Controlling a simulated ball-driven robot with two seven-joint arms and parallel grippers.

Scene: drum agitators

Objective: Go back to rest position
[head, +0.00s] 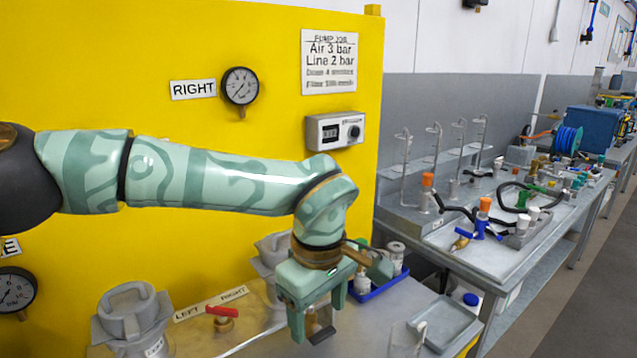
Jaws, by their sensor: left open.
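My left arm comes in from the left across the front of the yellow panel (235,45). My left gripper (318,318) hangs pointing down over the grey worktop (250,345), its two fingers apart. A small dark and amber item (320,329) shows between and below the fingers; I cannot tell what it is or whether it touches them. I see nothing lifted in the gripper. My right gripper is not in view.
Grey drum agitators stand left (133,318) and behind my gripper (272,246). A red-handled valve (222,312) sits between them. A blue tray (378,286) with bottles and a grey tray (443,322) lie to the right. A crowded lab bench (410,212) runs behind.

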